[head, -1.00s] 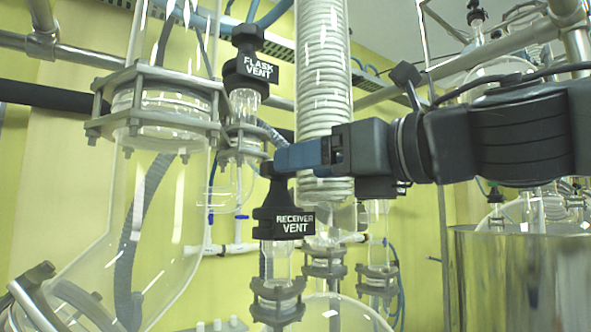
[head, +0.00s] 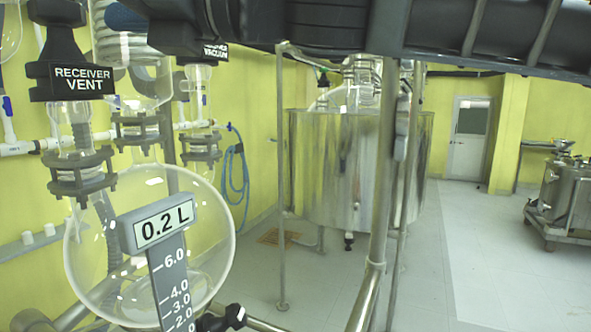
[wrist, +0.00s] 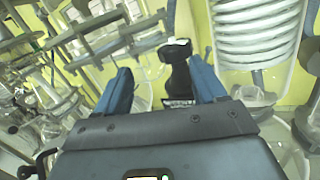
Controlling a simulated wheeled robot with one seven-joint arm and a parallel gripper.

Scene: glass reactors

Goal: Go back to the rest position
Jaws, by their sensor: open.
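My gripper (wrist: 160,88) shows in the wrist view with its two blue fingers spread apart. It is open and nothing is held between the fingers. A black vent valve (wrist: 177,75) stands upright beyond the fingers, seen through the gap between them; its label is too hidden to read there. In the head view my arm crosses the top of the picture, and the gripper's fingers are out of frame. The black valve labelled RECEIVER VENT (head: 80,78) is at the left in the head view, on top of the glass receiver flask (head: 215,225).
A RECEIVER VACUUM valve (head: 205,55) is partly hidden behind my arm. A 0.2 L level display (head: 163,226) fronts the flask. A metal pole (head: 380,200) and a large steel vessel (head: 335,165) stand right of it. A coiled glass condenser (wrist: 255,35) is close by.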

